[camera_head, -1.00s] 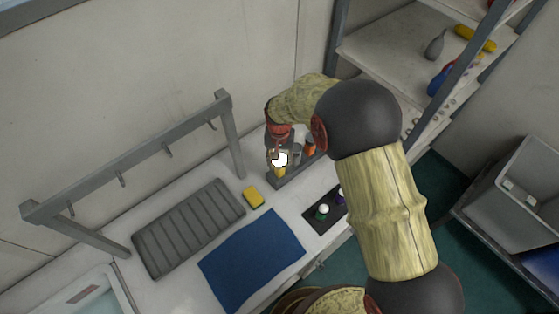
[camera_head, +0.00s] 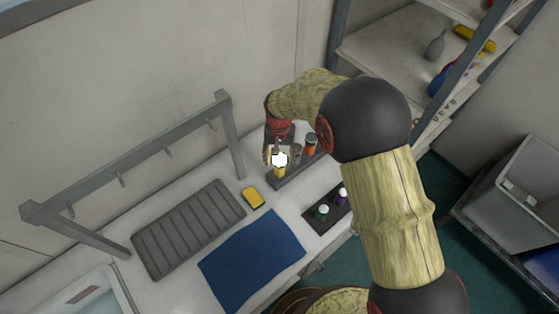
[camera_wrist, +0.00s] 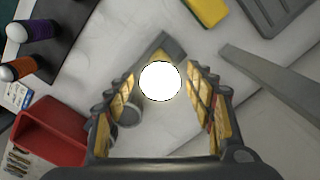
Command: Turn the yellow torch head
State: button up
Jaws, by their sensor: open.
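The yellow torch (camera_head: 280,173) stands at the near end of the dark rack on the counter, its bright white lens facing up. In the wrist view the lit lens (camera_wrist: 160,80) lies between my fingers, with a little yellow (camera_wrist: 163,56) showing behind it. My gripper (camera_head: 277,153) is over the torch, partly hidden by my wrist in the head view. In the wrist view its two padded fingers (camera_wrist: 160,86) are spread, one on each side of the torch head, with a visible gap.
A grey torch (camera_head: 296,154) and an orange one (camera_head: 311,145) stand close beside it in the rack. A dark tray (camera_head: 318,227) holds small bottles. A yellow sponge (camera_head: 253,197), ribbed grey mat (camera_head: 188,229), blue cloth (camera_head: 252,260) and grey hook frame (camera_head: 229,130) are nearby.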

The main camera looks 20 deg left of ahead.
aim_at(280, 161)
notch_tip(280, 161, up, 10)
jog(key=shift+f, duration=0.25)
dwell(1.1)
